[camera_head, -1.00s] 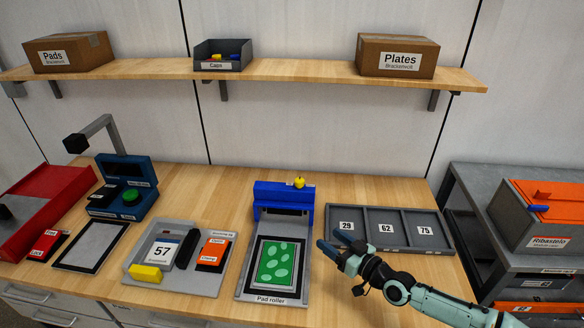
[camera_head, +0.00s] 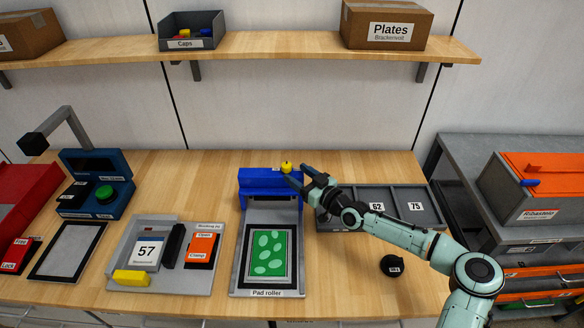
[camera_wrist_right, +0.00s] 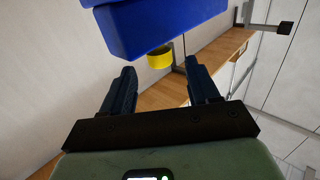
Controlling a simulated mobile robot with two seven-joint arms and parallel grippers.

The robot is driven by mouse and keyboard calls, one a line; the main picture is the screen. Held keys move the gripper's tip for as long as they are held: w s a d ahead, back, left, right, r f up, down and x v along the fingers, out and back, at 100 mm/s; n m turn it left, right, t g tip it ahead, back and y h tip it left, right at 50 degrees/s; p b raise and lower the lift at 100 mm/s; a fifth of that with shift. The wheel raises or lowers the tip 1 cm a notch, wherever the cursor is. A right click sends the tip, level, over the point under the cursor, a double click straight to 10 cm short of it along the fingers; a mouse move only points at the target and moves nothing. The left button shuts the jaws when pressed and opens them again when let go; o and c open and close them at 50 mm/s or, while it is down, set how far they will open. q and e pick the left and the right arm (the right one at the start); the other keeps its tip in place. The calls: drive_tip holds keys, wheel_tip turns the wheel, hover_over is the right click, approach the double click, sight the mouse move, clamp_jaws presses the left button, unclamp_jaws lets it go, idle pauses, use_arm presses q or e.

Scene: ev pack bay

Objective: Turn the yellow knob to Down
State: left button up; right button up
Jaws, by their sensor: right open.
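The yellow knob (camera_head: 286,167) sits on top of the blue head (camera_head: 262,182) of the pad roller (camera_head: 241,262). In the wrist view the knob (camera_wrist_right: 160,57) shows beyond the fingertips, roughly between them, partly behind the blue block (camera_wrist_right: 165,25). My right gripper (camera_head: 296,174) is open and empty, with its fingers close to the right of the knob. I cannot tell whether they touch it. In the wrist view its two fingers (camera_wrist_right: 161,77) stand apart. The labels by the knob are too small to read. My left gripper is not in view.
A green pad (camera_head: 268,252) lies on the pad roller. A grey tray (camera_head: 418,192) with numbered compartments is to the right, under my right arm. A grey fixture (camera_head: 200,277) marked 57 is to the left. The shelf (camera_head: 260,49) runs above the bench.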

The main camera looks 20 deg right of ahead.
sight(290, 169)
drive_tip(key=shift+p+x, duration=0.35)
drive_tip(key=shift+x, duration=1.4)
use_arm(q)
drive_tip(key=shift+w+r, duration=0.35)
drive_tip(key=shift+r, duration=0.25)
use_arm(e)
drive_tip(key=shift+s, duration=0.1)
